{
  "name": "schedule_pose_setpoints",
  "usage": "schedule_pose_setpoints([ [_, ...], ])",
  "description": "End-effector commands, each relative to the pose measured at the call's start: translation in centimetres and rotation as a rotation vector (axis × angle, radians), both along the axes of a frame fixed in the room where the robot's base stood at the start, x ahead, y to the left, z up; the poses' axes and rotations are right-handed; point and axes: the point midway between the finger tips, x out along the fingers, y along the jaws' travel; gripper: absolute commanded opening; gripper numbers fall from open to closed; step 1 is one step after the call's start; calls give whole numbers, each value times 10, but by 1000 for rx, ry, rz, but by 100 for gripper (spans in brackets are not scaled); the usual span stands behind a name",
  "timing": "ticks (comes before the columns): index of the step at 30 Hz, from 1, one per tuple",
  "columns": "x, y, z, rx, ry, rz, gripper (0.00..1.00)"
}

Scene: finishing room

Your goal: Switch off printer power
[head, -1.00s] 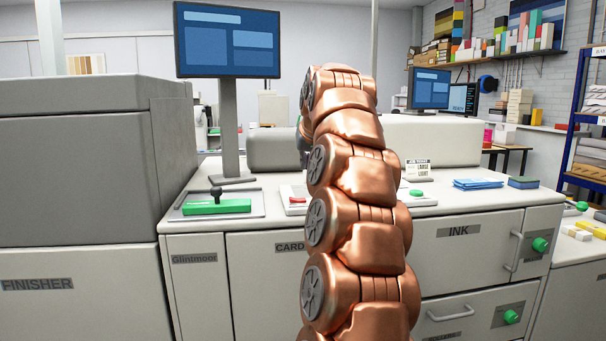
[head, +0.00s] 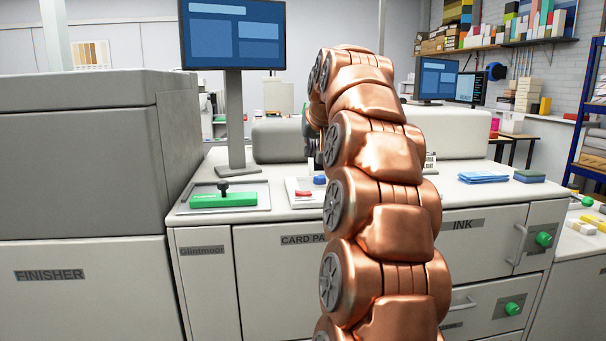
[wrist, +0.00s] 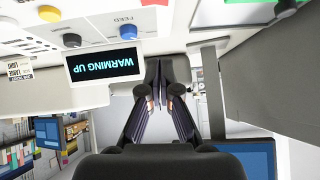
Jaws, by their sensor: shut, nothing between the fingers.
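The printer (head: 210,285) is a pale cabinet with doors labelled Glintmoor, CARD and INK. On its top, a small panel carries a red switch (head: 304,194) and a blue button (head: 319,180); my copper arm hides what lies to its right. In the wrist view, a dark display (wrist: 105,63) reads WARMING UP upside down, with a yellow button (wrist: 128,31), a blue button (wrist: 101,4) and a dark knob (wrist: 72,40) beside it. My gripper (wrist: 158,66) is shut and empty, apart from these controls. In the head view it is mostly hidden by my arm. I cannot tell which control is the power switch.
A green block with a black knob (head: 223,198) lies on a tray at the left. A monitor (head: 233,35) stands behind it. The grey finisher (head: 80,140) rises at the far left.

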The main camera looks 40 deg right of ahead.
Motion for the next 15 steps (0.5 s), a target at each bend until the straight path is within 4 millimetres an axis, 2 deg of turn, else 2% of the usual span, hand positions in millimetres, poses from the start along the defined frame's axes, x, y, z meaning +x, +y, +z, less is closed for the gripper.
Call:
schedule_pose_setpoints([
  [2,-2,-1,4,9,-5,-5,0],
  [15,-2,1,-3,36,-20,-15,0],
])
